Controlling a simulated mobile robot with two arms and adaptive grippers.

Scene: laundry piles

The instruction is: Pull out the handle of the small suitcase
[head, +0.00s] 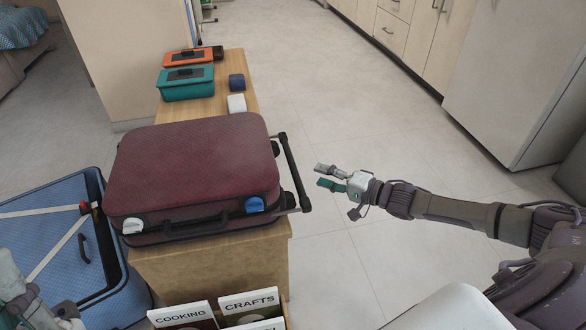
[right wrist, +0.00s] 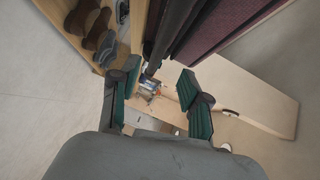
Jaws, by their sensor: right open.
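The small suitcase (head: 190,165) is dark red and lies flat on a wooden cabinet. Its black pull handle (head: 294,172) is a bar along the right end, standing a little out from the case. My right gripper (head: 328,177) is open and empty, to the right of the bar and apart from it. In the right wrist view the open fingers (right wrist: 160,95) point toward the dark handle bar (right wrist: 178,30), with the red suitcase (right wrist: 225,25) beside it. My left gripper (head: 40,308) is only partly in view at the bottom left; its fingers are unclear.
An open blue suitcase (head: 105,290) lies left of the wooden cabinet (head: 210,268). Teal (head: 187,90) and orange (head: 193,57) boxes sit at the cabinet's far end. Books (head: 250,303) stand at its near end. Shoes (right wrist: 95,25) show on a shelf. Floor to the right is clear.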

